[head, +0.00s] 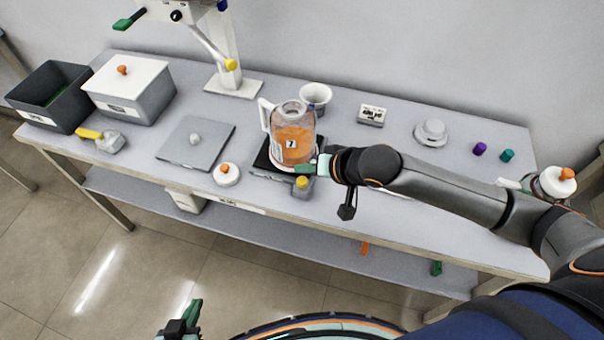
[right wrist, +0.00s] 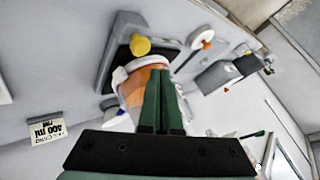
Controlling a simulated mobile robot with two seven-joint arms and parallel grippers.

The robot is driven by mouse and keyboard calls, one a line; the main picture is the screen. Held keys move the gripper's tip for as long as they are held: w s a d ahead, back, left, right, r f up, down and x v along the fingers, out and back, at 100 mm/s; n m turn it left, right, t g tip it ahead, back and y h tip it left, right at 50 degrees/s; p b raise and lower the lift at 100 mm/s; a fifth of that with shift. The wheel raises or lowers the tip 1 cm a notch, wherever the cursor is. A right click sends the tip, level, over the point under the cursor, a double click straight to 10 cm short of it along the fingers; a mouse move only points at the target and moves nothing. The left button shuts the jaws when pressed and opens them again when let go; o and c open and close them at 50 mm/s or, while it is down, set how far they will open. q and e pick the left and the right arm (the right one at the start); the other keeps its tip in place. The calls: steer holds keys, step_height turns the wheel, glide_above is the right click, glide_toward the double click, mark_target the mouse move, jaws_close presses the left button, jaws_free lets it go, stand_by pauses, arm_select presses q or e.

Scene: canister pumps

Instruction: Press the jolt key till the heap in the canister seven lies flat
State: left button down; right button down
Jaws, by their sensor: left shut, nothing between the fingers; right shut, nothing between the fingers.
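Canister seven (head: 292,146) is a clear jug with a white handle, a "7" label and orange contents. It stands upright on a black plate (head: 262,160). Whether its heap is level is too small to tell. A yellow key (head: 302,182), which looks like the jolt key, sits on a grey block at the plate's front. The key also shows in the right wrist view (right wrist: 140,46). My right gripper (head: 306,168) is shut and empty, just above the key and in front of the canister's base; I cannot tell if it touches either. My left gripper (head: 193,314) is shut, low at the front, away from the table.
A white cup (head: 316,95) stands behind the canister. A round white piece with an orange knob (head: 226,174) and a grey plate (head: 195,142) lie to the left. A small sign (head: 371,115) and a round white lid (head: 431,131) are to the right. Bins stand far left.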

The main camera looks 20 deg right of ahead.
mark_target(306, 184)
steer(key=shift+r+p, duration=1.65)
steer(key=shift+r, duration=0.05)
steer(key=shift+f, duration=0.1)
steer(key=s+a+f+n+t+y, duration=0.1)
steer(key=s+a+f+n, duration=0.1)
steer(key=s+a+f, duration=0.3)
steer(key=s+d+f+n+h, duration=0.2)
steer(key=s+d+f+h, duration=0.1)
steer(key=s+d+f, duration=0.4)
steer(key=s+f, duration=0.3)
steer(key=s, duration=0.2)
steer(key=shift+s+d+f+n+t, duration=0.15)
steer(key=shift+s+d+n+t, duration=0.15)
steer(key=shift+d, duration=0.1)
stand_by(0.9)
